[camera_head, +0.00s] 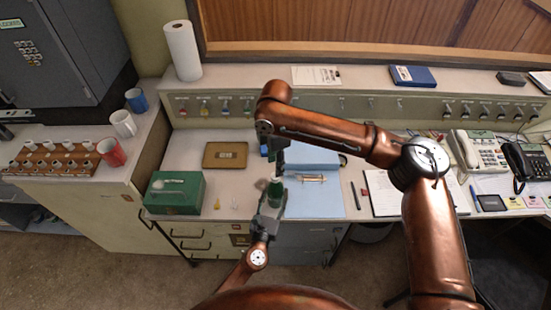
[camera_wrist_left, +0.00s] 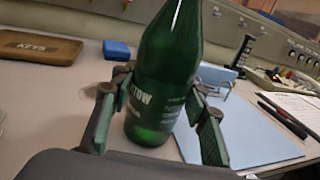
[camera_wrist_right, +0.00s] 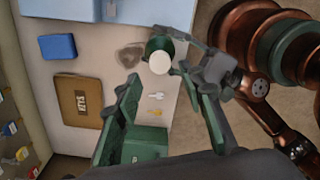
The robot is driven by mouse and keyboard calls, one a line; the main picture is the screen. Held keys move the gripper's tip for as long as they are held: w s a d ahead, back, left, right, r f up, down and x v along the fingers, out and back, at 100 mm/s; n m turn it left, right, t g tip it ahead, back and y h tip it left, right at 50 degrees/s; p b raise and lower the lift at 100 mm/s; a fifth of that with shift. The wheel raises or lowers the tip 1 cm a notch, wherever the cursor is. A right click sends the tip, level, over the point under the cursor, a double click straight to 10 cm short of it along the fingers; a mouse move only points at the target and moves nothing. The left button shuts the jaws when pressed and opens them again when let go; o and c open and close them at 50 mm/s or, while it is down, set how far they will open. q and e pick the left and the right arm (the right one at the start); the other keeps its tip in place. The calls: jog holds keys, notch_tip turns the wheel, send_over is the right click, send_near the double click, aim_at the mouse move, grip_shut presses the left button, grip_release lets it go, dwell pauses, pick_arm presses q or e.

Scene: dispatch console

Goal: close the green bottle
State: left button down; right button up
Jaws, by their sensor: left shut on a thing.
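The green bottle (camera_head: 275,193) stands upright near the front edge of the counter. Its dark label shows in the left wrist view (camera_wrist_left: 160,95), where its top is out of frame. My left gripper (camera_head: 270,212) is shut on the bottle's body, one finger on each side. My right gripper (camera_head: 278,160) points down from above, over the bottle. In the right wrist view its fingers (camera_wrist_right: 166,80) are spread, with the bottle (camera_wrist_right: 158,45) beyond their tips. A round white top shows on the bottle; I cannot tell whether it is a cap or the mouth.
A green box (camera_head: 175,192) and a brown keys tray (camera_head: 225,155) are left of the bottle. Small white and yellow pieces (camera_head: 232,205) lie between. A blue folder (camera_head: 318,195) lies right of it. Mugs (camera_head: 123,124) stand far left; telephones (camera_head: 481,152) are at the right.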

notch_tip(320, 180, down, 6)
jog(key=shift+r, duration=0.1)
jog(key=shift+c, duration=0.5)
grip_shut()
jog(key=shift+m, duration=1.1)
jog(key=shift+o, duration=1.2)
grip_release()
